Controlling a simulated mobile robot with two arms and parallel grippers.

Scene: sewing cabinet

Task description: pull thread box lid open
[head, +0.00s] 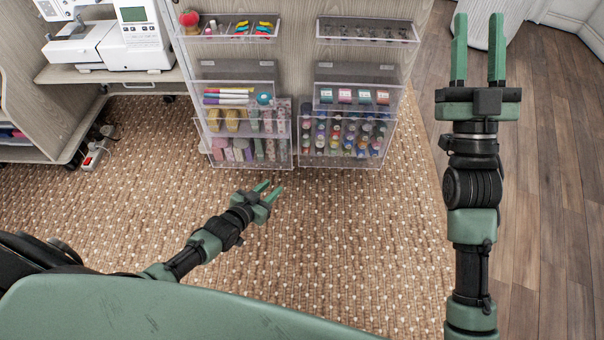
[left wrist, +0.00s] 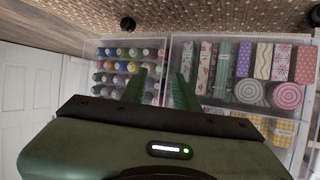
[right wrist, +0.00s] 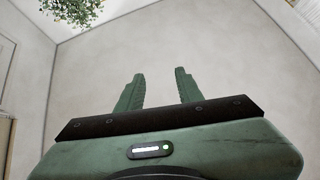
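The thread box (head: 343,138) is a clear box of several colored thread spools, low on the right half of the cabinet's panel. It also shows in the left wrist view (left wrist: 108,80), upside down. I cannot make out whether its clear lid is shut. My left gripper (head: 271,187) is open and empty, in front of and below the boxes, apart from them. In the left wrist view its fingers (left wrist: 158,78) point toward the thread box and its neighbor. My right gripper (head: 478,22) is open and empty, raised at the right, away from the cabinet.
A clear box of fabric rolls (head: 243,150) sits left of the thread box. A clear tray of small labeled items (head: 352,97) is above it. A white sewing machine (head: 130,40) stands on a shelf at the left. The carpet (head: 330,230) in front is clear.

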